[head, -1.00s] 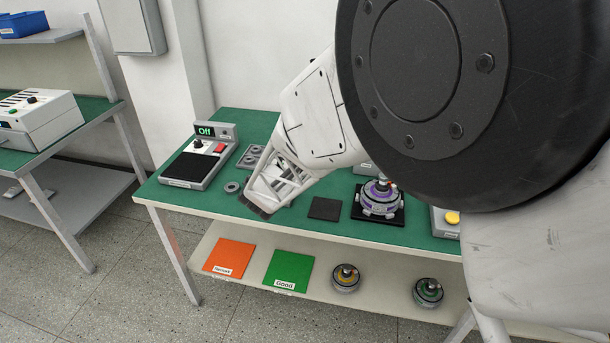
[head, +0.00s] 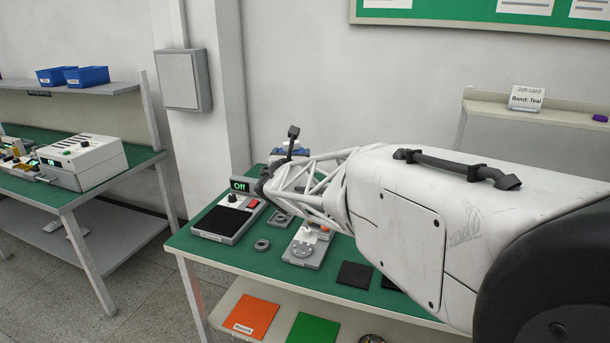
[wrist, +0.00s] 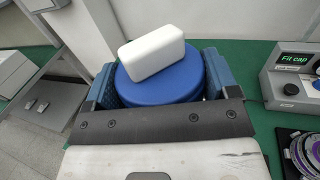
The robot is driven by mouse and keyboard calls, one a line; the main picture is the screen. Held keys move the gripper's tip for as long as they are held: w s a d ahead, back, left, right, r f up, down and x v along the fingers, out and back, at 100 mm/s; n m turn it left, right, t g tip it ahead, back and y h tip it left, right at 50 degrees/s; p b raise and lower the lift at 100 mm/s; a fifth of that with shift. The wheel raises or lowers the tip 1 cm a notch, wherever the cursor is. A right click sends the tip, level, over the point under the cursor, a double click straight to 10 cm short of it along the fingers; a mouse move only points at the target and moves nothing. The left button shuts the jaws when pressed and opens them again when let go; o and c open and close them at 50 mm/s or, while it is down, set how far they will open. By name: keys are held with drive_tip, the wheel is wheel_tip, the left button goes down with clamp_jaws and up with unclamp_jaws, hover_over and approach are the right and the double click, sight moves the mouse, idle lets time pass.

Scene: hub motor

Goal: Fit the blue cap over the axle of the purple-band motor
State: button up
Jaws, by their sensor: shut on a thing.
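My gripper (wrist: 160,88) is shut on the blue cap (wrist: 165,82), with a blue finger pad on each side. A white block sits on top of the cap. In the head view my gripper (head: 278,160) is raised above the far part of the green table, and a little of the blue cap (head: 287,149) shows behind its frame. The purple-band motor (wrist: 303,152) shows only in part, at the lower right of the wrist view, apart from the cap. My arm hides it in the head view.
A device with a "Fit cap" screen (wrist: 292,60) stands at the right. The "Off" device (head: 229,215), a grey ring (head: 262,245) and a grey fixture (head: 307,246) are on the table (head: 275,268). A "Band: Teal" card (head: 527,98) stands on the shelf.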

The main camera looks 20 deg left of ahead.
drive_tip(key=a+r+y, duration=0.1)
drive_tip(key=r, duration=0.2)
drive_tip(key=a+r+n+y, duration=0.1)
drive_tip(key=r, duration=0.2)
drive_tip(key=s+a+r+n+g+y, duration=0.1)
drive_tip(key=r, duration=0.6)
drive_tip(key=shift+w+d+r+y, duration=0.3)
drive_tip(key=shift+d+r, duration=0.05)
drive_tip(key=shift+r, duration=0.05)
drive_tip(key=w+d+f+m+t+h, duration=0.1)
drive_tip(key=w+d+f+m+h, duration=0.3)
drive_tip(key=w+d+f+h, duration=0.45)
drive_tip(key=w+d+f+m+h, duration=0.3)
drive_tip(key=d+f+m+h, duration=0.15)
drive_tip(key=d, duration=0.65)
drive_tip(key=s+d+f+m+g+h, duration=0.1)
drive_tip(key=d+f+m+g+h, duration=0.1)
drive_tip(key=d+f, duration=0.3)
drive_tip(key=s+d+f+m+g+h, duration=0.2)
drive_tip(key=d+f+h, duration=0.3)
drive_tip(key=d, duration=0.3)
drive_tip(key=s+d+f+m+g+h, duration=0.2)
drive_tip(key=d+f+m+g+h, duration=0.1)
drive_tip(key=d+f, duration=0.3)
drive_tip(key=shift+s+d+m+g+h, duration=0.25)
drive_tip(key=shift+d+m+g+h, duration=0.15)
drive_tip(key=shift+d+m+g, duration=0.35)
drive_tip(key=shift+f, duration=0.15)
